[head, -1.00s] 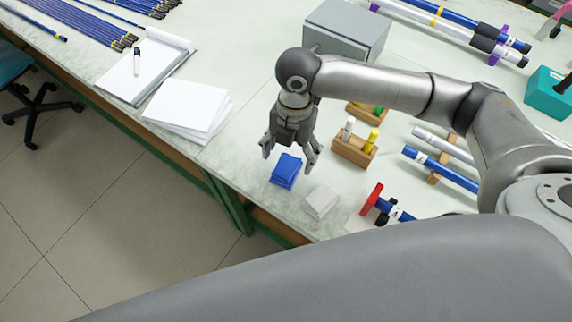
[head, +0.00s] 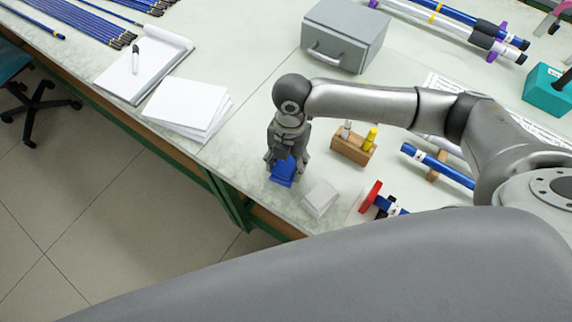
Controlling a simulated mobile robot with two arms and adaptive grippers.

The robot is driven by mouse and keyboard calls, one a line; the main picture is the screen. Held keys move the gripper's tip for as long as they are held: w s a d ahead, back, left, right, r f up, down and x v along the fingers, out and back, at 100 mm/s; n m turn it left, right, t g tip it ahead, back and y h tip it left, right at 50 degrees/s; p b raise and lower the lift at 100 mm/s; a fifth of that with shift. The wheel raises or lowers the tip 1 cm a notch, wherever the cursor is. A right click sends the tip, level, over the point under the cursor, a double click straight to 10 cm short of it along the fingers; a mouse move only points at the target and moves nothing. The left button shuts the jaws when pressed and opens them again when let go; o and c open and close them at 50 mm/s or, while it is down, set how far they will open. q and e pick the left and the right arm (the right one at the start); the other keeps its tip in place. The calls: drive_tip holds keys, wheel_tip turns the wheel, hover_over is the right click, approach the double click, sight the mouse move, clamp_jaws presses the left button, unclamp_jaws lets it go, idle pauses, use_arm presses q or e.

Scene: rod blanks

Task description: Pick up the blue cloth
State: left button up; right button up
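The blue cloth (head: 283,175) is a small folded stack on the pale worktop near its front edge. My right gripper (head: 284,170) points down over it, with one finger at each side of the stack. The fingers are drawn in against the cloth and hide parts of its sides and top. The cloth appears to be still on the table. My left gripper is not in view.
A light grey folded cloth (head: 320,198) lies close on the right. White papers (head: 187,106) lie left. A grey box (head: 345,35) stands behind.

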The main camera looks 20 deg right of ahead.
drive_tip(key=c, duration=0.4)
drive_tip(key=shift+w+r, duration=0.1)
drive_tip(key=shift+r, duration=0.55)
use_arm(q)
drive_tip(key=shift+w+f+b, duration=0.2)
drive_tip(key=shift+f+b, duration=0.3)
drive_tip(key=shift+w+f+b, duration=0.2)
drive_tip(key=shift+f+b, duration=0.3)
use_arm(e)
drive_tip(key=shift+s+d+r, duration=1.35)
drive_tip(key=shift+d+r, duration=0.55)
drive_tip(key=shift+r, duration=0.05)
drive_tip(key=shift+s+d+r, duration=1.4)
drive_tip(key=shift+d+r, duration=0.55)
drive_tip(key=shift+r, duration=0.05)
drive_tip(key=shift+s+d+r, duration=1.35)
drive_tip(key=shift+d+r, duration=0.55)
drive_tip(key=shift+r, duration=0.05)
